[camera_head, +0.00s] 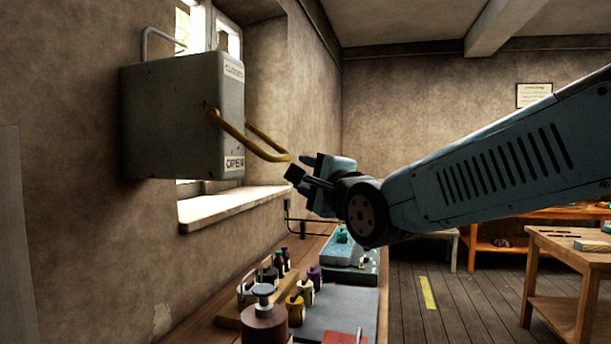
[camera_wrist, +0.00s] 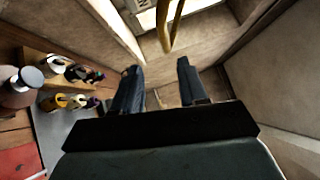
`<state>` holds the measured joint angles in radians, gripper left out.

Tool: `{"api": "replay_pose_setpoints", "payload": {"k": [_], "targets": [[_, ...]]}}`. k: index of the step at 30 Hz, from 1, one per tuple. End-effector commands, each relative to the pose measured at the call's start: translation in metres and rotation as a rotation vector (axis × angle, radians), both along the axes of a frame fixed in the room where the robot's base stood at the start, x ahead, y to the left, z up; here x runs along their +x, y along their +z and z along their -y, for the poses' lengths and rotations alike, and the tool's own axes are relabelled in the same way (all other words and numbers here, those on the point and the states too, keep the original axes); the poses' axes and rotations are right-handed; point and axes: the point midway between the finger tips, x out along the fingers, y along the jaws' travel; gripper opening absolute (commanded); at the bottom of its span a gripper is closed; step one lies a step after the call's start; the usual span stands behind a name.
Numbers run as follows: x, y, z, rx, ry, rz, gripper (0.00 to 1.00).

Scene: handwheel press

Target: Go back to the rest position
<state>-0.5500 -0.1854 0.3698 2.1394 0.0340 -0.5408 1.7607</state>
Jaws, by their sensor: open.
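My gripper (camera_head: 300,174) is at the right of a yellow lever handle (camera_head: 235,137) on a grey wall box (camera_head: 185,120). The box has a "CLOSED" label at its top and an "OPEN" label at its bottom. The handle slants down to the right, its end close to the fingertips. In the wrist view my gripper (camera_wrist: 158,75) shows two dark fingers spread apart with nothing between them. The yellow handle (camera_wrist: 170,25) is beyond the fingertips there. Whether a finger touches it I cannot tell.
A workbench below holds a wooden rack (camera_head: 262,290) of small bottles, a round brown object (camera_head: 265,325), a grey mat (camera_head: 338,310) and a teal device (camera_head: 348,255). A window sill (camera_head: 230,205) juts out under the box. Wooden tables (camera_head: 570,250) stand at the right.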

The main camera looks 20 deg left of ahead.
Motion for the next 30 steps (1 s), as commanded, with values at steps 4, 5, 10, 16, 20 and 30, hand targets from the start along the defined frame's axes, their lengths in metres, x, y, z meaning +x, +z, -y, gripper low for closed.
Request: {"api": "replay_pose_setpoints", "payload": {"k": [4, 5, 10, 16, 20, 30], "targets": [[-0.001, 0.000, -0.001, 0.000, 0.001, 0.000, 0.43], [0.000, 0.000, -0.001, 0.000, 0.001, 0.000, 0.43], [0.002, -0.001, 0.003, -0.016, -0.010, 0.006, 0.43], [0.030, -0.023, 0.063, -0.260, -0.141, 0.073, 0.43], [0.049, -0.052, 0.134, -0.551, -0.249, 0.115, 0.43], [0.028, -0.131, 0.325, -1.267, -0.285, 0.073, 0.43]]}}
